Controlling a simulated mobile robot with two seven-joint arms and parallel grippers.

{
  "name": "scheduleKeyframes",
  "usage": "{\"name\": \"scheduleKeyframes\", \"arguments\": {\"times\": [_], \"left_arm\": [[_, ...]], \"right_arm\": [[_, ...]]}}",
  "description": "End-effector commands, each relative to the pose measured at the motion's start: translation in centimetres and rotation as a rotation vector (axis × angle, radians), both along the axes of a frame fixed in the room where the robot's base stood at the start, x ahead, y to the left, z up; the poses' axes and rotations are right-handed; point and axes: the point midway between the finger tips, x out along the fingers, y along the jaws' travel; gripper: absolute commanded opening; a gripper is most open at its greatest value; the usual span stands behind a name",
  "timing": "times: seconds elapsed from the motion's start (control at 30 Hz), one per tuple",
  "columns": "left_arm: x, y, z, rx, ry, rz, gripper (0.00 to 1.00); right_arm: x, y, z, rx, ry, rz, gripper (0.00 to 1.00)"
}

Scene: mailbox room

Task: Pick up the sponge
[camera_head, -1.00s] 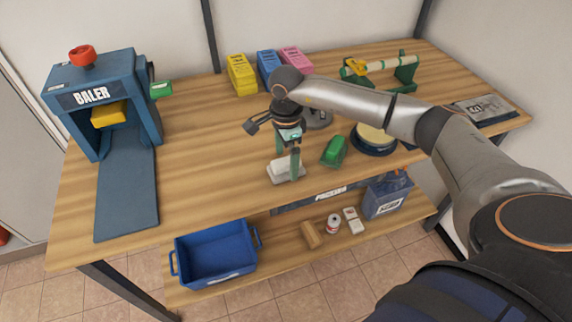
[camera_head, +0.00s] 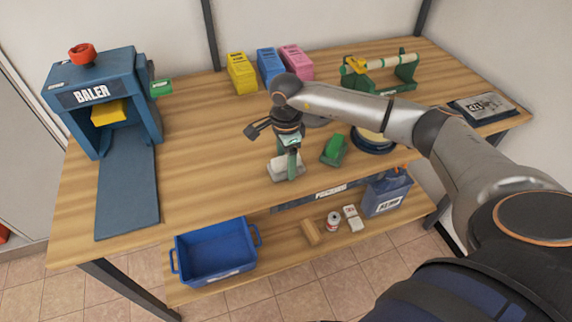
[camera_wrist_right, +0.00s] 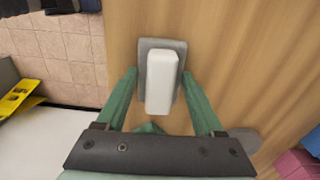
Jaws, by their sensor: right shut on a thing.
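The sponge (camera_head: 276,166) is a pale white block on a small grey holder (camera_head: 288,178) near the front edge of the table. My right gripper (camera_head: 287,167) points down over it, its green fingers partly hiding it, and is shut on it. In the right wrist view the white sponge (camera_wrist_right: 162,82) lies lengthwise between the fingers (camera_wrist_right: 160,76), with the grey holder (camera_wrist_right: 147,45) under it; exact finger contact is hard to make out there. The sponge looks low, and I cannot tell whether it is clear of the holder. My left gripper is not in view.
A green object (camera_head: 334,150) and a round dish (camera_head: 373,139) stand close right of the gripper. The blue baler (camera_head: 92,98) is at the left. Yellow, blue and pink holders (camera_head: 270,67) stand at the back. A blue crate (camera_head: 214,252) is on the lower shelf. The table's left middle is clear.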

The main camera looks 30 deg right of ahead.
Motion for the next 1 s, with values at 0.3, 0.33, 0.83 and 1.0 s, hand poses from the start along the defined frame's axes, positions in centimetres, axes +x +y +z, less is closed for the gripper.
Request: {"name": "scheduleKeyframes", "arguments": {"times": [0.3,0.33,0.83,1.0], "left_arm": [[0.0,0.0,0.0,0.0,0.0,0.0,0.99],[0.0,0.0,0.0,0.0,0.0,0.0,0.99],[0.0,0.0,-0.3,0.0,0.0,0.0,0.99],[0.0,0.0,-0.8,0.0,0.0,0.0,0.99]], "right_arm": [[0.0,0.0,0.0,0.0,-0.001,0.0,0.14],[0.0,0.0,0.0,0.0,-0.001,0.0,0.14],[-0.9,-0.3,4.3,-0.001,-0.004,0.0,0.14],[-3.9,-0.9,7.8,-0.002,-0.007,0.001,0.14]]}}
